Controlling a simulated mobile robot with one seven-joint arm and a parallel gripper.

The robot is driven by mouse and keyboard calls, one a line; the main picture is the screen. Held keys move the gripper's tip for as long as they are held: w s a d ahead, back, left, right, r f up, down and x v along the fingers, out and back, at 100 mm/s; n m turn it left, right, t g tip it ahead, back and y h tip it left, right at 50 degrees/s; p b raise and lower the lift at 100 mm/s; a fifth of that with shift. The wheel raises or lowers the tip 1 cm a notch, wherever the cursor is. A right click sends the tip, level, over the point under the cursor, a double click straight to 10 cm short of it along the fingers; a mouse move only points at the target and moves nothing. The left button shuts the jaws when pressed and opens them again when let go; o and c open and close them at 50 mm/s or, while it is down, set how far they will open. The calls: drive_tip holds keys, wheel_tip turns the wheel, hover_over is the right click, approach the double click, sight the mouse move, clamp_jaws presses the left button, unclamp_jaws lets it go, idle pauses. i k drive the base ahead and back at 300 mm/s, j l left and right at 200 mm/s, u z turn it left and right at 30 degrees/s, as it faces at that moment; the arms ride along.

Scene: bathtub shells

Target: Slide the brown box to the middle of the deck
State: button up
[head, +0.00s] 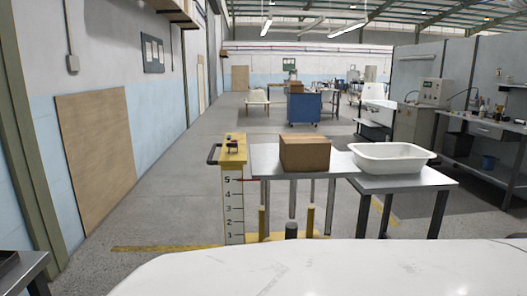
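The brown box (305,154) is a closed cardboard carton in the head view. It sits upright on a grey metal deck (265,164). Bare deck shows to its left, and a narrower strip shows to its right. The box hides the deck behind it, so its exact offset from the middle is hard to tell. My gripper is not in view.
A white tub (391,157) stands on a grey table (410,184) close to the right of the deck. A yellow post (233,180) with a numbered scale and a handle stands at the deck's left. Floor at left is open. A white surface (320,270) fills the bottom foreground.

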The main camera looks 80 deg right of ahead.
sight(298, 153)
drive_tip(key=z, duration=2.9)
drive_tip(key=i+j+u, duration=0.2)
drive_tip(key=i+u, duration=0.15)
drive_tip(key=i, duration=0.5)
drive_tip(key=i+u, duration=0.3)
drive_tip(key=i, duration=0.6)
